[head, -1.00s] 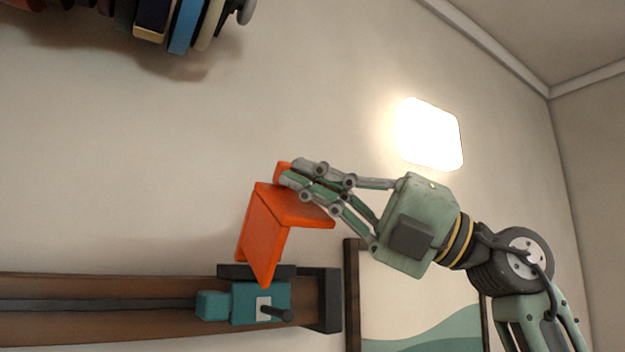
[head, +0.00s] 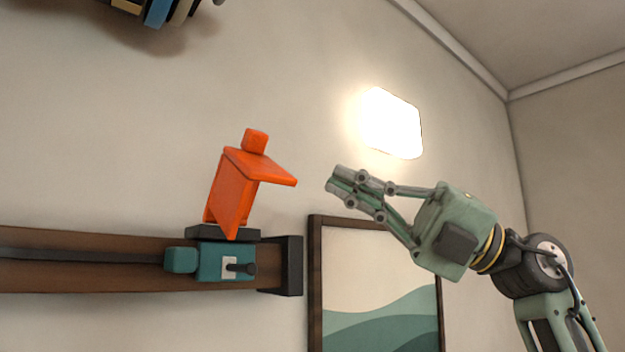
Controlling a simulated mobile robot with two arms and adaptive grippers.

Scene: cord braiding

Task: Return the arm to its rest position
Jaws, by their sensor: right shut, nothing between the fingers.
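My right gripper (head: 337,180) is in the middle of the head view, its arm coming in from the lower right. Its fingers are shut with nothing between them. It points left, and a gap of bare wall shows between its fingertips and an orange bracket-like piece (head: 236,187). That piece has a small knob on top and stands on a dark block above a teal carriage (head: 226,262) on a brown rail. My left gripper is not in view.
The brown rail (head: 90,262) runs from the left edge to a dark end block (head: 290,266). A framed picture (head: 372,285) hangs below my right gripper. A bright lamp panel (head: 391,123) is above it.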

